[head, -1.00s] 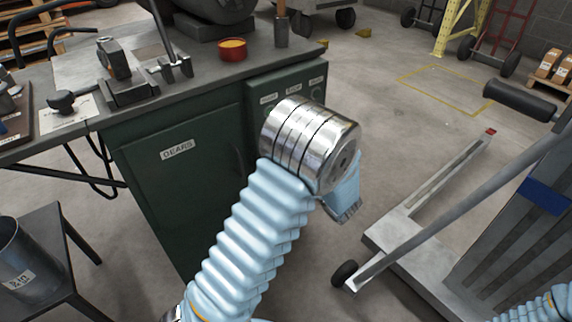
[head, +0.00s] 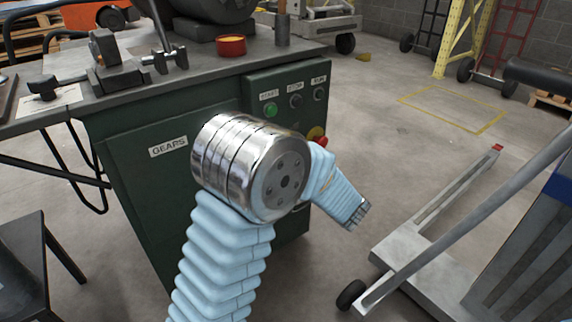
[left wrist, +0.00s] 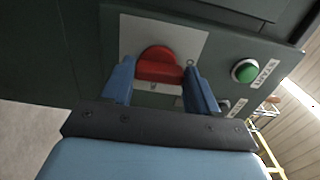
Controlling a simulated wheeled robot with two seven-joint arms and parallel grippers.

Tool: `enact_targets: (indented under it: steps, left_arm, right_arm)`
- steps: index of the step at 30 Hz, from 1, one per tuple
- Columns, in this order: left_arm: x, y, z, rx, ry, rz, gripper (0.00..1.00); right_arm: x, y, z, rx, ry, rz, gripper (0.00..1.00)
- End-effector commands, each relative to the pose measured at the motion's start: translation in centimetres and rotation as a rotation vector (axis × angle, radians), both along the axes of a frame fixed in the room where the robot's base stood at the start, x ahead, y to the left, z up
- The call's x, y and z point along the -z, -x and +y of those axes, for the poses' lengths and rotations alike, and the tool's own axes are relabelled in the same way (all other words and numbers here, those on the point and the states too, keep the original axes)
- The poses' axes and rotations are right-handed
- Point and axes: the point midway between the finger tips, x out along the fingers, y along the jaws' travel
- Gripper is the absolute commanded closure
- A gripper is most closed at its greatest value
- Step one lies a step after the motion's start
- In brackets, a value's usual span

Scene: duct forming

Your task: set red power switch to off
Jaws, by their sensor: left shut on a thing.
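The red power switch (left wrist: 159,65) sits on a light grey plate on the dark green cabinet in the left wrist view. My left gripper (left wrist: 160,78) has its two blue fingers on either side of the red handle, shut on it. My right gripper is not in view.
A green button (left wrist: 245,71) is right of the switch in the left wrist view. In the head view, a row of labelled buttons (head: 295,101) is above my arm. A grey wheeled frame (head: 425,262) stands at right, with open floor behind.

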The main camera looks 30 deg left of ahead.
Motion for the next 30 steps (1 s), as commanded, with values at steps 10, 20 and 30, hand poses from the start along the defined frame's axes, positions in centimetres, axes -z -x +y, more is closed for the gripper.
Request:
enact_targets:
  steps: [10,20,30]
  left_arm:
    - [0.16,0.08,-0.06,0.0,0.007,-0.006,0.71]
    - [0.11,0.05,-0.03,0.0,0.005,-0.007,0.15]
    - [-0.01,0.31,-0.88,0.002,0.003,-0.006,0.15]
  right_arm:
    - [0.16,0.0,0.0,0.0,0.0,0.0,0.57]
    - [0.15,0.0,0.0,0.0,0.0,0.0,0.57]
    - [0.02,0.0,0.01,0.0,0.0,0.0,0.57]
